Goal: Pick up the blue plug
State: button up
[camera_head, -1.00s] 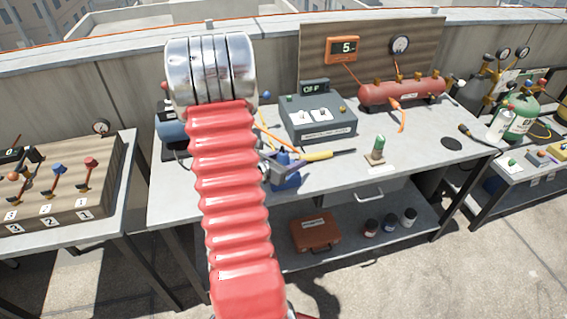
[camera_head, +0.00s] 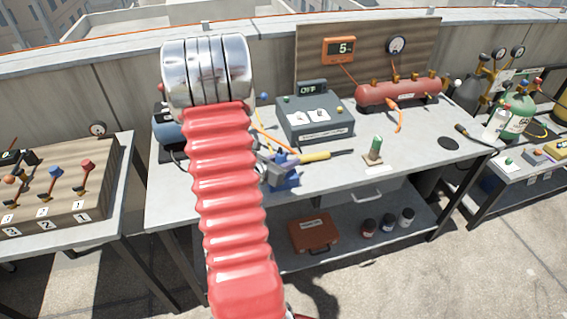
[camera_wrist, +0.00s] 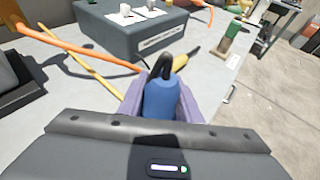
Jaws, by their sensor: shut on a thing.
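The blue plug (camera_wrist: 161,100), with a black looped tip, stands between the two lavender fingers of my gripper (camera_wrist: 161,104) in the wrist view. The fingers press on its sides, so my gripper is shut on it. In the head view my red arm hides part of this area. Blue shapes show at the grey jaw end beside the arm, just above the bench, but I cannot separate plug from fingers there. Whether the plug touches the bench is unclear.
A grey switch box (camera_head: 315,118) stands behind on the bench (camera_head: 410,160). A yellow-handled tool (camera_head: 316,156) lies close to the right of my gripper. A green-topped post (camera_head: 375,150) stands further right. A red tank (camera_head: 400,92) is at the back. Orange cables lie nearby.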

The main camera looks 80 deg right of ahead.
jog(key=shift+r, duration=0.1)
notch_tip(320, 180, up, 10)
dwell(0.7)
jog(key=shift+w, duration=0.1)
dwell(0.4)
